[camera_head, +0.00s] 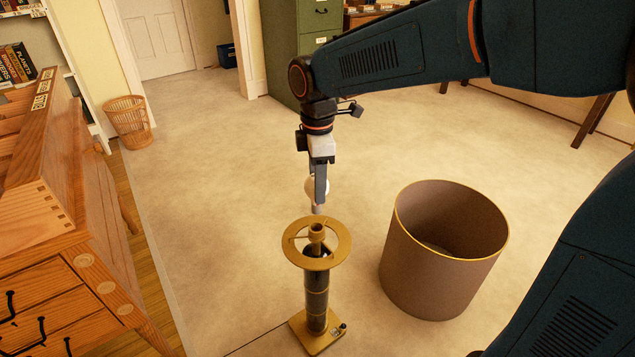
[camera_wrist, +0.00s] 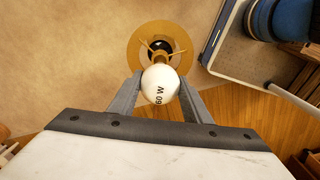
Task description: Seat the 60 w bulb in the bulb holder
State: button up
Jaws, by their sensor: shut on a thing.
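The white bulb (camera_wrist: 160,86), marked "60 W", is between the two fingers of my gripper (camera_wrist: 160,78). In the head view the bulb (camera_head: 324,187) hangs upright with its narrow end down, partly hidden by a finger. My gripper (camera_head: 318,186) is shut on it. The bulb holder (camera_head: 316,234) is the small brass cup at the centre of a spoked brass ring (camera_head: 291,252), on top of a dark lamp stem. The bulb's lower end appears just above the holder; the exact gap and alignment are unclear. The ring also shows beyond the bulb in the wrist view (camera_wrist: 135,50).
The lamp's square brass base (camera_head: 312,342) stands low at the front. A brown open shade (camera_head: 430,285) stands to its right. A wooden desk (camera_head: 95,275) fills the left side. A wicker basket (camera_head: 128,122) and green cabinet (camera_head: 283,40) are further back. Carpet between is clear.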

aim_at(317, 208)
jog(key=shift+f, duration=2.45)
jog(key=shift+f, duration=1.8)
jog(key=o, duration=0.9)
jog(key=shift+r, duration=0.15)
notch_tip(317, 208, up, 16)
jog(key=shift+r, duration=0.6)
